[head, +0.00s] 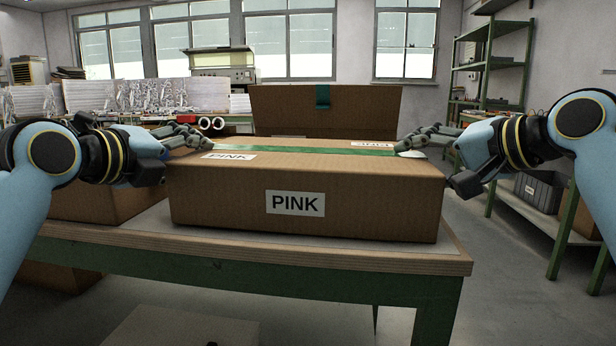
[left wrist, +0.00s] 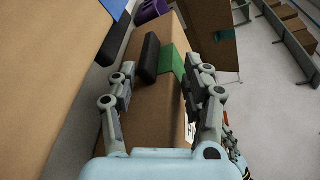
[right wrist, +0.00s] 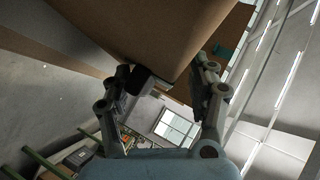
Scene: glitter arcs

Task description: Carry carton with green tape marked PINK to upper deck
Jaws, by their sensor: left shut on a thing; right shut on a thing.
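The brown carton marked PINK (head: 350,205) has green tape along its top and white labels on its front and top. It sits level at the front of the green-framed table (head: 290,256); I cannot tell whether it touches the tabletop. My left gripper (head: 188,138) is shut on its left end. In the left wrist view, the carton with its green tape (left wrist: 172,62) lies between the fingers. My right gripper (head: 418,142) is shut on its right end. In the right wrist view, the carton's brown side (right wrist: 160,35) fills the top. Which surface is the upper deck is unclear.
Another carton (head: 110,203) stands left of the PINK one, partly behind my left arm. A carton with green tape (head: 280,108) stands behind. A green shelf rack (head: 490,65) and a low shelf with a grey bin (head: 538,190) are at the right. Open floor lies between.

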